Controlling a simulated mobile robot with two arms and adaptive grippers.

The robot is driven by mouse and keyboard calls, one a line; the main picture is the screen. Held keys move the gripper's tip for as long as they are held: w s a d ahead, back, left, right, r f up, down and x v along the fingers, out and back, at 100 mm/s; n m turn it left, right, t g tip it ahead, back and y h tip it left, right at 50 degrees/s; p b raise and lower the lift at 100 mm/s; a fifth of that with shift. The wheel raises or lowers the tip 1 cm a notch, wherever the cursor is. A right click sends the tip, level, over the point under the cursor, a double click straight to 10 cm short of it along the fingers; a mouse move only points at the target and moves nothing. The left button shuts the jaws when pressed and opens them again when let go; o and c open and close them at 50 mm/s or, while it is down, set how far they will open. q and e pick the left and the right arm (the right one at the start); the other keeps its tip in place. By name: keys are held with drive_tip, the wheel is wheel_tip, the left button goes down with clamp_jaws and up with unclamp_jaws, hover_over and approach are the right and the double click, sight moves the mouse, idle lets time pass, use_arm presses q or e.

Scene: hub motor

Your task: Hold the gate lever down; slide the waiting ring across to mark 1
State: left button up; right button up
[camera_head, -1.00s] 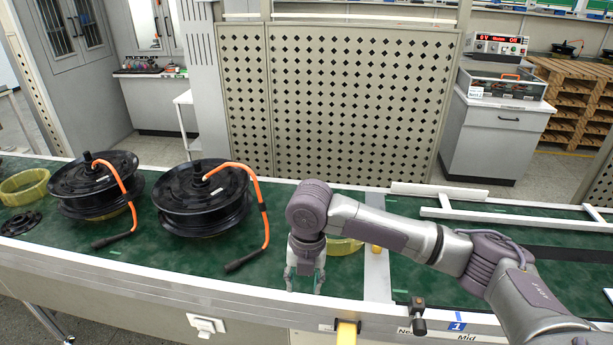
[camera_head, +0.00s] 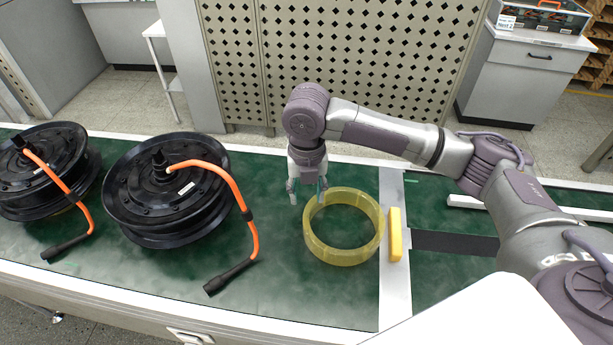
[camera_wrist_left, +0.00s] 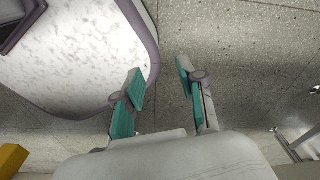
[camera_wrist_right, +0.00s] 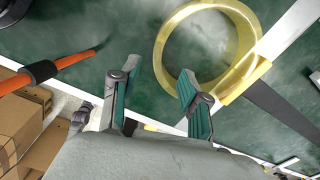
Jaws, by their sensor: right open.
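A translucent yellow ring (camera_head: 340,256) lies flat on the green belt, left of a pale cross strip (camera_head: 396,290). A yellow block (camera_head: 395,235) stands on that strip, close to the ring's right side. My right gripper (camera_head: 307,190) is open and points down by the ring's far left rim, apparently empty. The right wrist view shows this gripper (camera_wrist_right: 158,75) with the ring (camera_wrist_right: 166,52) ahead of it. My left gripper (camera_wrist_left: 159,70) is open and empty over the floor. The gate lever cannot be made out in the head view; a yellow piece (camera_wrist_left: 12,160) in the left wrist view is unclear.
Two black hub motors (camera_head: 175,205) (camera_head: 30,185) with orange cables stand left on the belt. A dark strip (camera_head: 455,243) runs right from the cross strip. A perforated panel (camera_head: 350,60) stands behind.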

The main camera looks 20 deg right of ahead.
hover_over(307, 223)
drive_tip(key=f, duration=0.4)
drive_tip(key=shift+s, duration=0.25)
wheel_tip(307, 223, down, 8)
drive_tip(key=shift+w+r+p, duration=0.15)
drive_tip(key=shift+r+p, duration=0.1)
drive_tip(key=shift+p, duration=0.25)
drive_tip(key=shift+f, duration=0.6)
use_arm(q)
drive_tip(key=shift+s+a+r, duration=0.15)
drive_tip(key=shift+s+r, duration=0.2)
drive_tip(key=shift+r, duration=0.25)
use_arm(e)
drive_tip(key=shift+f, duration=0.2)
clamp_jaws()
use_arm(q)
drive_tip(key=shift+s, duration=0.1)
drive_tip(key=shift+r+p, duration=0.6)
drive_tip(key=shift+p, duration=0.05)
use_arm(e)
drive_tip(key=shift+r, duration=0.35)
